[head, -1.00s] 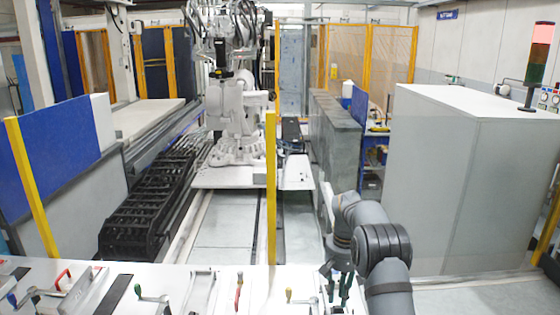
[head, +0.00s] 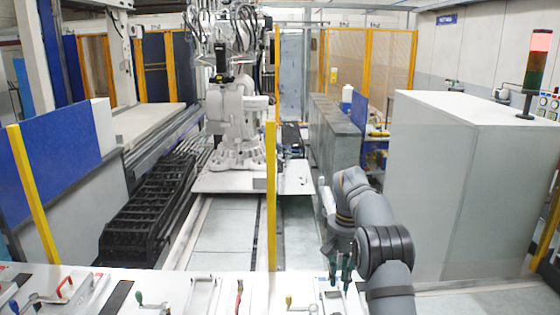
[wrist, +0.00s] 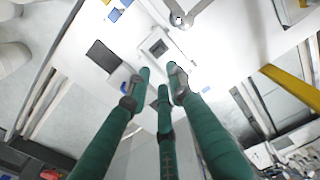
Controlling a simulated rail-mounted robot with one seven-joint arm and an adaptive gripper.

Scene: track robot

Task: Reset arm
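My gripper (head: 339,283) hangs from the grey arm at the lower right of the head view, over the front right part of the white table (head: 230,283). Its dark green fingers also show in the wrist view (wrist: 160,80). They point down toward the table, with their tips apart. Nothing is seen between the fingers. The gripper appears to be above the table top, but I cannot tell the exact height.
A large grey cabinet (head: 475,190) is at right, and a white robot (head: 237,110) stands farther back.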

